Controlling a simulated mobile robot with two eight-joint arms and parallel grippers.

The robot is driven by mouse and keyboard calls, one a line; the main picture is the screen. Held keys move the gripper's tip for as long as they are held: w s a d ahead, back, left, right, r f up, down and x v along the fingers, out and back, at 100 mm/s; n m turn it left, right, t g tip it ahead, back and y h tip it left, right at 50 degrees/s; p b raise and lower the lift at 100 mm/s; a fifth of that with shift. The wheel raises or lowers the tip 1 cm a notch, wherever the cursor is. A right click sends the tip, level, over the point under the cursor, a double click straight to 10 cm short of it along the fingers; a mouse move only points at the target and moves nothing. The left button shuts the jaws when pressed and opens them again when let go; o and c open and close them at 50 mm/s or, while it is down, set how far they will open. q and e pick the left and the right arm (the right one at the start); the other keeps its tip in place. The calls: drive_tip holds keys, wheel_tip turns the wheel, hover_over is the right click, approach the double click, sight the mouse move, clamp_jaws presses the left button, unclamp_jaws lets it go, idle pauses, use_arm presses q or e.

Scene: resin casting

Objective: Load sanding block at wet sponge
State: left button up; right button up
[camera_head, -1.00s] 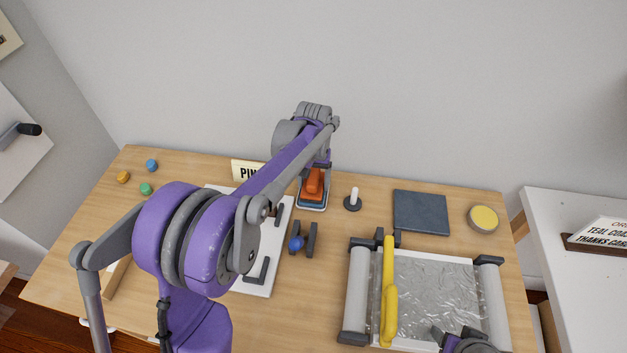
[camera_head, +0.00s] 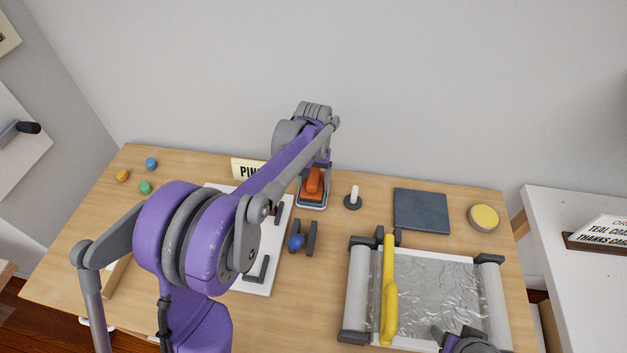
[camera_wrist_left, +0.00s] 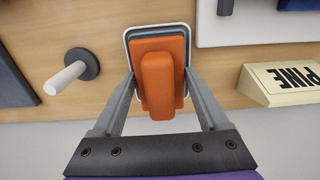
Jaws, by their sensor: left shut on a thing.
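The orange sanding block (camera_head: 313,186) is at the back middle of the table, and it also shows in the left wrist view (camera_wrist_left: 160,78). It is on or just above a blue sponge in a white-rimmed tray (camera_head: 311,206); the blue sponge (camera_wrist_left: 136,37) shows around its edge in the left wrist view. I cannot tell whether the block touches the sponge. My left gripper (camera_wrist_left: 158,88) is shut on the block, one finger on each side. In the head view my left wrist hides part of it. My right gripper (camera_head: 452,338) shows only partly at the bottom edge; its jaws are unclear.
A white peg on a dark base (camera_head: 353,198) stands right of the tray. A dark grey mat (camera_head: 421,211) and a round yellow tin (camera_head: 484,217) lie farther right. The PINE sign (camera_head: 243,169) stands left. A foil-covered frame with a yellow handle (camera_head: 389,290) is at the front right.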

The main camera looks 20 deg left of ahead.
sight(313, 176)
idle(0.4)
use_arm(q)
drive_tip(key=shift+r+p, duration=2.25)
drive_tip(key=shift+r, duration=1.2)
use_arm(e)
drive_tip(key=shift+w+r, duration=0.2)
drive_tip(key=shift+r, duration=1)
drive_tip(key=shift+w+r, duration=0.2)
drive_tip(key=shift+r, duration=1)
